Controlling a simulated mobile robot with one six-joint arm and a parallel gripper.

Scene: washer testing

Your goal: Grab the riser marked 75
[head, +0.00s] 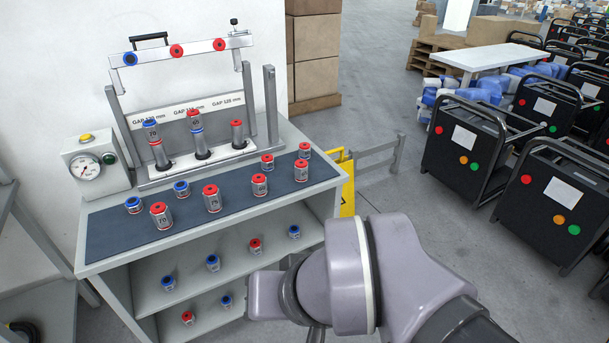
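Several metal risers with red or blue caps stand on the dark mat of the workbench. Red-capped ones are a tall riser at the front left (160,217), a tall one in the middle (212,200), and shorter ones to the right (259,186) and (301,171). A small red-capped one (267,163) stands behind these. Two small blue-capped risers (134,205) and (181,190) stand at the left. Their printed numbers are too small to read surely, so I cannot tell which is 75. My arm fills the lower right; my gripper's fingers are not visible.
Behind the mat, a test fixture (190,110) holds risers in three slots under a raised bar. A pressure gauge box (90,165) stands left. More small risers sit on the lower shelves (213,263). A yellow sign (347,185) stands right of the bench.

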